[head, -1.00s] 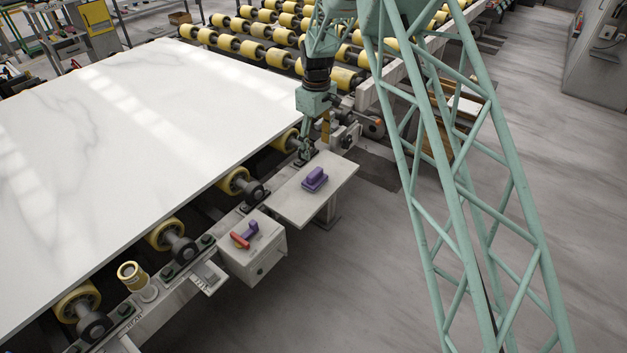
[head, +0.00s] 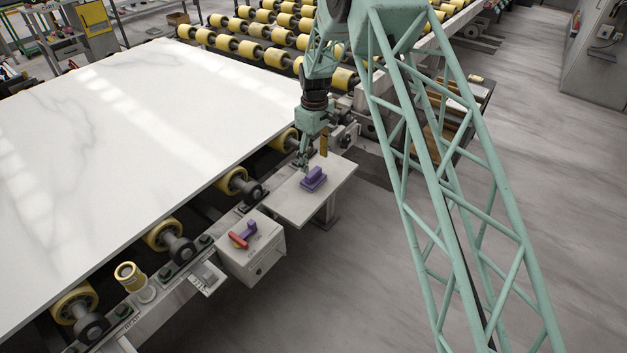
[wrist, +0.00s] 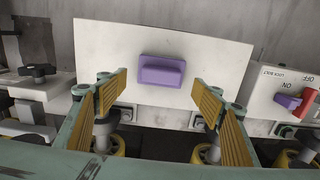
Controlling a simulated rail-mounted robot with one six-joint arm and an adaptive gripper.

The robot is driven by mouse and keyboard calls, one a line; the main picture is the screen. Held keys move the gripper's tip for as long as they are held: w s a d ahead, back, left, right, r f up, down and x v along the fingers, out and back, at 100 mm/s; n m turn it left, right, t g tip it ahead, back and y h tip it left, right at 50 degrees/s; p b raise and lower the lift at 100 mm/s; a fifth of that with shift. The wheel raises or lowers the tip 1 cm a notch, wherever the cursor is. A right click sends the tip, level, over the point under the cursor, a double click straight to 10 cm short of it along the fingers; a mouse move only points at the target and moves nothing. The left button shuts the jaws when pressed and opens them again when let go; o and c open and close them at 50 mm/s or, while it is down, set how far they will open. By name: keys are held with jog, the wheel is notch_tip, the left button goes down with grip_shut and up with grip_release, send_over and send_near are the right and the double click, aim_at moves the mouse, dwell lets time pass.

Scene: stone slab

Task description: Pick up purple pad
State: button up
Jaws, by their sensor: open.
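The purple pad (head: 313,179) is a small block with a raised grip on top. It lies on a light grey shelf plate (head: 338,178) beside the roller line. My gripper (head: 312,163) is just behind and above the pad in the head view, apart from it. In the wrist view the pad (wrist: 162,71) lies flat on the plate (wrist: 215,60), beyond and between my gripper's fingers (wrist: 160,92). The yellow-padded fingers are spread wide with nothing between them.
A switch box (head: 252,250) with a red and purple handle stands near the plate; it also shows in the wrist view (wrist: 287,88). A large white slab (head: 130,140) lies on yellow rollers to the left. Open floor lies right of the plate.

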aim_at(313, 171)
jog(key=shift+f, duration=0.75)
jog(key=shift+f, duration=0.1)
jog(key=shift+a+f+b, duration=0.2)
jog(key=shift+f+b, duration=0.25)
jog(key=shift+f, duration=2.05)
jog(key=shift+c, duration=0.7)
jog(key=c, duration=0.9)
jog(key=shift+r, duration=0.15)
jog(key=shift+r+p, duration=0.3)
jog(key=shift+r, duration=1.45)
jog(key=shift+s+d, duration=0.15)
jog(key=shift+s, duration=0.25)
jog(key=s+d, duration=0.1)
jog(key=s, duration=0.4)
jog(key=s+d, duration=0.1)
jog(key=s, duration=0.3)
jog(key=s+d+r+p, duration=0.1)
jog(key=s+d, duration=0.1)
jog(key=s, duration=0.3)
jog(key=shift+s+r, duration=0.1)
jog(key=shift+s, duration=0.2)
